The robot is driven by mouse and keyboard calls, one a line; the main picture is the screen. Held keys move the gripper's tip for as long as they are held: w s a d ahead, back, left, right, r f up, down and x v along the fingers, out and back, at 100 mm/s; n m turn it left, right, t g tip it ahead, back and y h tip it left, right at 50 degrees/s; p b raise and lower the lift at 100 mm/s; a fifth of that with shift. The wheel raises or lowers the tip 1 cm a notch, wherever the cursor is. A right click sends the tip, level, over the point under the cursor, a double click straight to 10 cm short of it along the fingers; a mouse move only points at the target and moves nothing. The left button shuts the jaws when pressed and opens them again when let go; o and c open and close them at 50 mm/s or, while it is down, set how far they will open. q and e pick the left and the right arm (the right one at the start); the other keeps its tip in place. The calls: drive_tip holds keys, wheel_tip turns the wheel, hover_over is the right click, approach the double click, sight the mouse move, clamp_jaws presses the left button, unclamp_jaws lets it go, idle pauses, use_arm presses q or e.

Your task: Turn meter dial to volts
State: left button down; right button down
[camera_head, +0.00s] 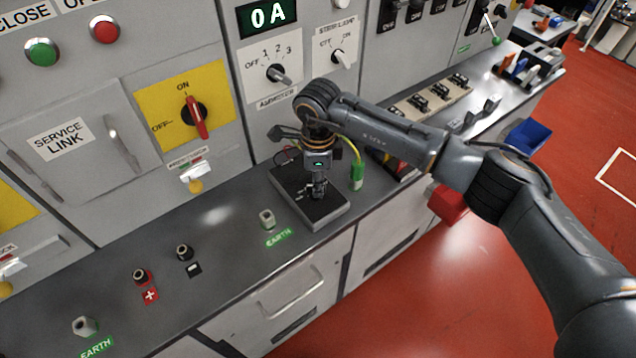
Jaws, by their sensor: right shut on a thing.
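A dark, flat box that looks like the meter (325,212) lies on the grey counter below the panels. My right gripper (318,192) points down over the top of this box, with its fingers shut on a small part there that appears to be the meter dial. The fingers cover the dial, so its pointer and markings cannot be read. My left gripper is not in view.
A green plug (357,174) on a yellow-green cable is close beside my right gripper. A grey earth terminal (267,219) stands left of the box, and red (141,277) and black (184,253) terminals stand further left. Red (197,117) and ammeter (278,73) switches are on panels behind.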

drive_tip(key=m+b, duration=0.3)
drive_tip(key=shift+f+m, duration=0.1)
drive_tip(key=shift+m, duration=0.3)
drive_tip(key=shift+s+m+b, duration=0.1)
drive_tip(key=shift+m+b, duration=0.85)
drive_tip(key=shift+m, duration=0.45)
drive_tip(key=shift+r, duration=0.2)
drive_tip(key=c, duration=1.3)
unclamp_jaws()
drive_tip(key=shift+c, duration=0.2)
wheel_tip(320, 180, up, 12)
drive_tip(key=shift+a, duration=0.1)
